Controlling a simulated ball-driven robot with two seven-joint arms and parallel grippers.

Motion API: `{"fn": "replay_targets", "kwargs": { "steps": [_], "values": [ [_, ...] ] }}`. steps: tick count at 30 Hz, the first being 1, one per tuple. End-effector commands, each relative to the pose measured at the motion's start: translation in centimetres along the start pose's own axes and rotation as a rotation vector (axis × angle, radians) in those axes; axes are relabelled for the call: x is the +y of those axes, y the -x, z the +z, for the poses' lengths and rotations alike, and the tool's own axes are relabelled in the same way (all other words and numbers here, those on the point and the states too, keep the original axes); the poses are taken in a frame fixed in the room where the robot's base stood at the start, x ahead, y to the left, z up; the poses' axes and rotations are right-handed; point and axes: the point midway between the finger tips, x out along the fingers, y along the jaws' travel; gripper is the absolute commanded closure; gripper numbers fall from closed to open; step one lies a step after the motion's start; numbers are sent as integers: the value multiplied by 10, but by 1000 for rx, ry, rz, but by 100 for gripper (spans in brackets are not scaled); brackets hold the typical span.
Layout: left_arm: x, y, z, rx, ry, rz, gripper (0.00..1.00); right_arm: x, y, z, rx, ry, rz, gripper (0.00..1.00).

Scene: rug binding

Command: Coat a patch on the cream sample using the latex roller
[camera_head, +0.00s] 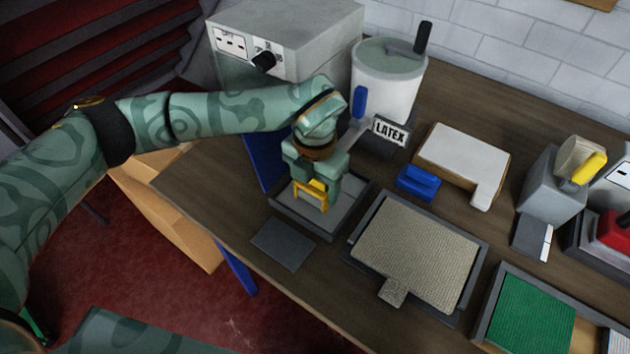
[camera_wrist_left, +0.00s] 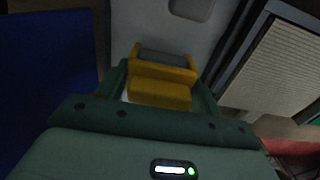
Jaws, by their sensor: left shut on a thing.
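My left gripper (camera_head: 315,180) is shut on the yellow latex roller (camera_head: 313,196) and holds it over a shallow grey tray (camera_head: 345,228). In the left wrist view the roller's yellow handle (camera_wrist_left: 160,90) sits between the fingers, with its grey cylinder (camera_wrist_left: 164,58) beyond, over the pale tray floor. I cannot tell whether the roller touches the tray. The cream sample (camera_head: 415,250) lies flat in a dark frame to the right of the tray, with a small tab at its front. It also shows in the left wrist view (camera_wrist_left: 290,65). My right gripper is not in view.
A pale pot (camera_head: 385,85) with a LATEX sign (camera_head: 390,132) stands behind the tray. A grey control box (camera_head: 285,40) is behind my arm. A blue block (camera_head: 418,183), white-topped board (camera_head: 463,160) and green sample (camera_head: 530,315) lie to the right. A dark flat plate (camera_head: 283,246) lies in front.

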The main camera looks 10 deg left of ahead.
Motion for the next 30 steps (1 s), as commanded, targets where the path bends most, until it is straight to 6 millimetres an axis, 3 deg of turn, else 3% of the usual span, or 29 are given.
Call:
{"fn": "replay_targets", "kwargs": {
  "steps": [30],
  "values": [
    [0, -7, 0, -1, 0, 0, 53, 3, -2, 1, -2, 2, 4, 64]
  ]
}}
